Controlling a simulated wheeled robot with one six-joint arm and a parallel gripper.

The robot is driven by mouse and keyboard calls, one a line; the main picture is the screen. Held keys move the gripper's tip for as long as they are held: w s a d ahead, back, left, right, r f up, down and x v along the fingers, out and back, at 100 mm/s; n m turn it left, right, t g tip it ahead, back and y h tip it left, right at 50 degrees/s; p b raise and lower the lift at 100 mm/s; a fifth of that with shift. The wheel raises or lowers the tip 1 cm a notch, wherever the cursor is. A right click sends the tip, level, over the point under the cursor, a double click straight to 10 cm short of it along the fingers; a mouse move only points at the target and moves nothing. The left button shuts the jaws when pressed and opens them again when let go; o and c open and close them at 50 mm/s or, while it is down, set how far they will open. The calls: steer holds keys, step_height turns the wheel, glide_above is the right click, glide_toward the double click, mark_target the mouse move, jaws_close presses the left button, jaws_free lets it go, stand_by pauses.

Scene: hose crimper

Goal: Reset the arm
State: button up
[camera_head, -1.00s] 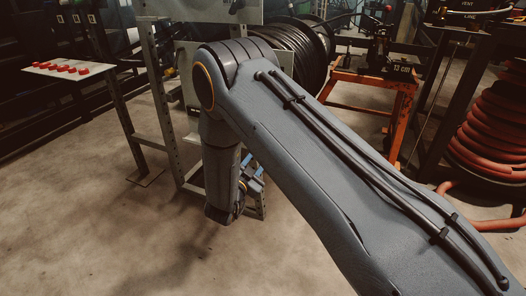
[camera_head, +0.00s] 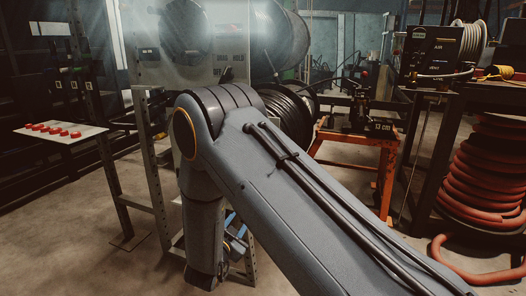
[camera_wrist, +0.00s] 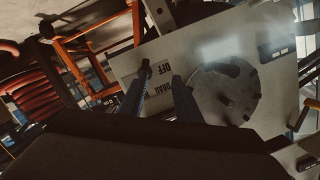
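My grey arm crosses the head view from the lower right up to its elbow, then its forearm hangs down. My gripper shows in the wrist view (camera_wrist: 162,78) as two dark blue fingers with a clear gap between them, and nothing is visible between them. In the head view only some blue parts show beside the forearm, largely hidden by the arm. Behind the fingers in the wrist view is a pale panel (camera_wrist: 205,62) with "OFF" and "DRAG" lettering and a round grey disc (camera_wrist: 225,92) with dark holes.
A metal rack (camera_head: 148,130) with hose reels stands close behind my elbow. An orange stand (camera_head: 385,165) is right of it, with stacked red hose (camera_head: 490,165) farther right. A white-topped table with red pieces (camera_head: 52,130) is at left. Bare floor shows at lower left.

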steer(key=s+a+r+n+g+y, duration=0.3)
steer(key=a+r+n+g+y, duration=0.1)
steer(key=a+r+y, duration=0.15)
steer(key=s+d+r+n+g+y, duration=0.15)
steer(key=s+r+n+g, duration=0.3)
steer(key=s, duration=0.65)
steer(key=s+d+r+n+g+h, duration=0.1)
steer(key=s+d+r+n+g, duration=0.25)
steer(key=s+d, duration=0.65)
steer(key=s+d+r+n+g+h, duration=0.15)
steer(key=s+d+g, duration=0.35)
steer(key=s, duration=0.9)
steer(key=s+d+r+m+t+p, duration=0.1)
steer(key=d+r+m+p, duration=0.3)
steer(key=d+r+p, duration=1.3)
step_height(320, 180, up, 4)
steer(key=p, duration=0.8)
steer(key=shift+d, duration=0.25)
steer(key=shift+m+h, duration=0.25)
